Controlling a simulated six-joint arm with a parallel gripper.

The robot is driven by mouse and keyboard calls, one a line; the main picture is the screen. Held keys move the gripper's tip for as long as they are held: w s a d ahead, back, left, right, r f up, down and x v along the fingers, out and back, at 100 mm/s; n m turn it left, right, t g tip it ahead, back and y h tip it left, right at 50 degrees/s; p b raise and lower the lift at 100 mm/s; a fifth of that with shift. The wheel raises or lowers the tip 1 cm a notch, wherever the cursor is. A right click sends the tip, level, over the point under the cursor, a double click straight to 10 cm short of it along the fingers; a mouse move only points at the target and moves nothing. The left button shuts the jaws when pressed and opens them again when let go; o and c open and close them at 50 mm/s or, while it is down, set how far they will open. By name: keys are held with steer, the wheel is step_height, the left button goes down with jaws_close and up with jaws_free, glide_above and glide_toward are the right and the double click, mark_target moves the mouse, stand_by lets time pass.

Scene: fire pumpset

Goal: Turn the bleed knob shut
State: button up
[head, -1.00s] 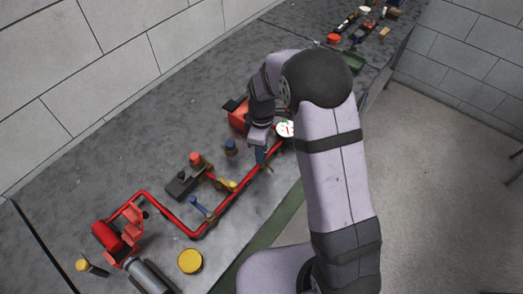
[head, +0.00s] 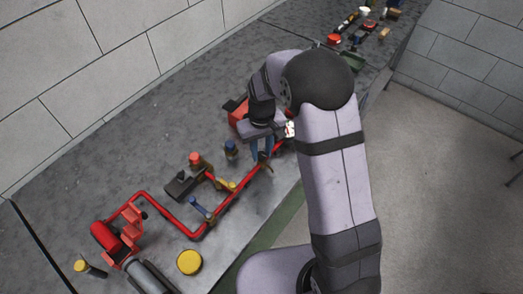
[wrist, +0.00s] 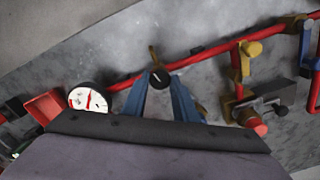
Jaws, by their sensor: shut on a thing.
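The bleed knob (wrist: 160,78) is a small dark round knob with a light mark on its face, beside the red pipe (wrist: 205,55) in the wrist view. A brass-coloured piece (wrist: 153,53) sticks out just beyond it. My gripper (wrist: 160,82) has its two blue fingers on either side of the knob, shut on it. In the head view, my gripper (head: 262,157) reaches down to the pipe near the gauge, and the knob is hidden there by the fingers.
A white gauge (wrist: 88,99) with a red needle stands close to the left finger in the wrist view. A yellow-handled valve (head: 227,185), a blue-handled valve (head: 200,207) and a red-topped fitting (head: 195,159) lie farther along the piping. Bare bench lies towards the wall.

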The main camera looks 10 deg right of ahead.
mark_target(262, 155)
steer(key=shift+r+m, duration=0.1)
steer(key=shift+m, duration=1.3)
steer(key=o, duration=1.1)
steer(key=shift+c, duration=0.2)
steer(key=shift+r+b, duration=1.2)
steer(key=shift+r, duration=2.45)
